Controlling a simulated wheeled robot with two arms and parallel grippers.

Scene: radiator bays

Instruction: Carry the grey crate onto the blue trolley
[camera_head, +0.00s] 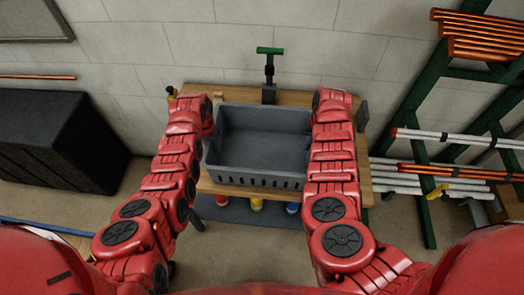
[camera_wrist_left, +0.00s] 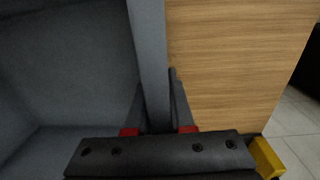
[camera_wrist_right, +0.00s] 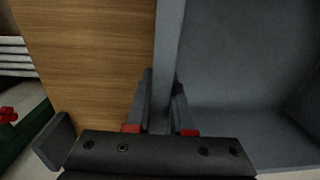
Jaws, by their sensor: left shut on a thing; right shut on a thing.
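The grey crate (camera_head: 262,165) is empty and upright, at the wooden workbench (camera_head: 235,99); I cannot tell whether it rests on the top or hangs just above it. My left gripper (camera_wrist_left: 157,100) is shut on the crate's left side wall, which also shows in the left wrist view (camera_wrist_left: 148,50). My right gripper (camera_wrist_right: 162,100) is shut on the right side wall, seen in the right wrist view (camera_wrist_right: 168,50). In the head view my arms hide most of both grippers. No whole blue trolley shows; a thin blue edge (camera_head: 45,227) lies at the lower left.
A green-handled tool (camera_head: 269,60) stands behind the crate. Several coloured containers (camera_head: 256,205) sit on the shelf below. A black chest (camera_head: 60,140) stands left. A green rack (camera_head: 425,195) with white and copper pipes stands right. Floor shows between chest and bench.

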